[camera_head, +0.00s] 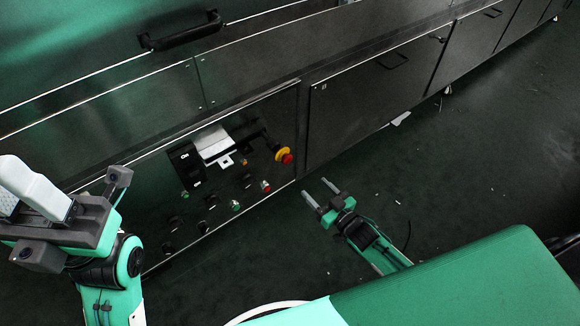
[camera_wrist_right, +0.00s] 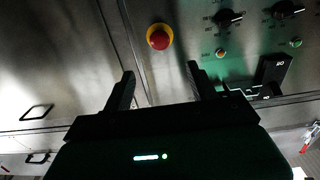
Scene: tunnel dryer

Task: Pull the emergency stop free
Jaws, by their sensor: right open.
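The emergency stop (camera_head: 287,158) is a red mushroom button on a yellow collar at the right end of the dryer's control panel. In the right wrist view the emergency stop (camera_wrist_right: 159,38) shows beyond the fingertips, roughly centred between them. My right gripper (camera_head: 315,188) is open and empty, a short way to the right of and below the button, apart from it. Its two fingers also frame a gap in the right wrist view (camera_wrist_right: 160,71). My left gripper (camera_head: 38,188) is at the far left, in front of the dryer; its finger gap does not show clearly.
The control panel (camera_head: 222,190) carries green and red buttons, dark knobs and a black box with a light plate (camera_head: 213,142). A dark handle (camera_head: 180,35) juts out above. Dryer doors continue to the upper right. The dark floor (camera_head: 460,170) at right holds small scraps.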

